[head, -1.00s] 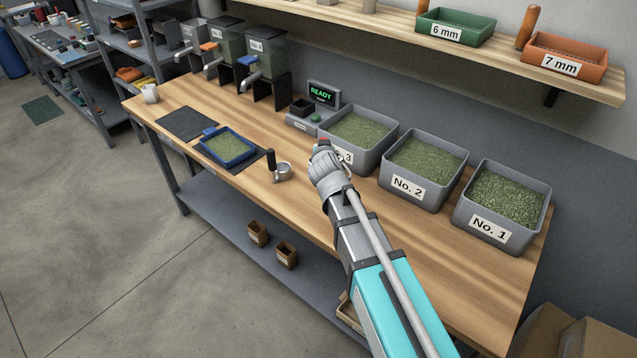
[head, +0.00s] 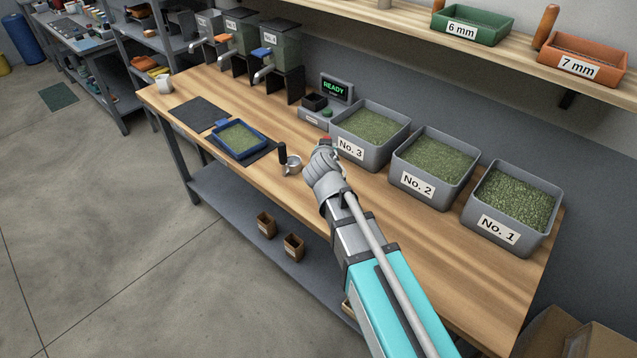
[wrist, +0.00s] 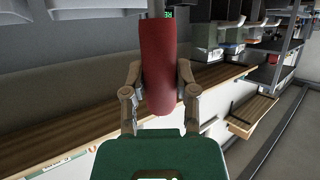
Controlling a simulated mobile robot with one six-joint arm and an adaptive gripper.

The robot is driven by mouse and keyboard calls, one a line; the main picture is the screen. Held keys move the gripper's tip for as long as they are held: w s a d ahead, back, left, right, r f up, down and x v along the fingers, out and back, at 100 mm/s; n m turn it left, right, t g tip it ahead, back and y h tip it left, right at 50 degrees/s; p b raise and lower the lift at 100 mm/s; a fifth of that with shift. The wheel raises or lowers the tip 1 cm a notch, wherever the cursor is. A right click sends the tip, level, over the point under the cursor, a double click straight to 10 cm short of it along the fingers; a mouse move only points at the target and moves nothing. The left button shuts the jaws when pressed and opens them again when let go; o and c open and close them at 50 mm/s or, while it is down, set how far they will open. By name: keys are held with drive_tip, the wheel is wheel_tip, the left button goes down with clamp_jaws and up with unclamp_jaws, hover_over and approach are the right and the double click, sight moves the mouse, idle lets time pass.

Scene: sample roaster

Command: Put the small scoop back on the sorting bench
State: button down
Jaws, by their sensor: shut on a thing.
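My gripper (wrist: 157,95) is shut on a red handle (wrist: 160,65), which I take to be the small scoop's. Only a speck of red shows at the gripper in the head view (head: 325,142); the rest of the held thing is hidden. The gripper is above the wooden sorting bench (head: 470,275), in front of bin No. 3. A metal cup with an upright black handle (head: 291,165) stands on the bench just left of the gripper in the head view.
Bins No. 3 (head: 346,147), No. 2 (head: 418,187) and No. 1 (head: 498,229) line the bench's back. A blue tray of green beans (head: 238,155) lies on dark mats at left. A scale (head: 313,117) reading READY stands behind. The bench front at right is clear.

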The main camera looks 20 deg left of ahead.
drive_tip(key=s+r+m+h+p, duration=0.3)
drive_tip(key=s, duration=0.9)
drive_tip(key=shift+r+h, duration=0.3)
drive_tip(key=b+x, duration=0.2)
drive_tip(key=x, duration=0.2)
drive_tip(key=a+f+b+x, duration=0.1)
drive_tip(key=b+x, duration=0.2)
drive_tip(key=x, duration=0.2)
drive_tip(key=s+f+b+x, duration=0.1)
drive_tip(key=b+x, duration=0.2)
drive_tip(key=x, duration=0.2)
drive_tip(key=shift+w+a+f, duration=0.15)
drive_tip(key=shift+f, duration=0.15)
drive_tip(key=shift+w+f+b, duration=0.4)
drive_tip(key=shift+w+b, duration=0.05)
drive_tip(key=shift+b, duration=0.1)
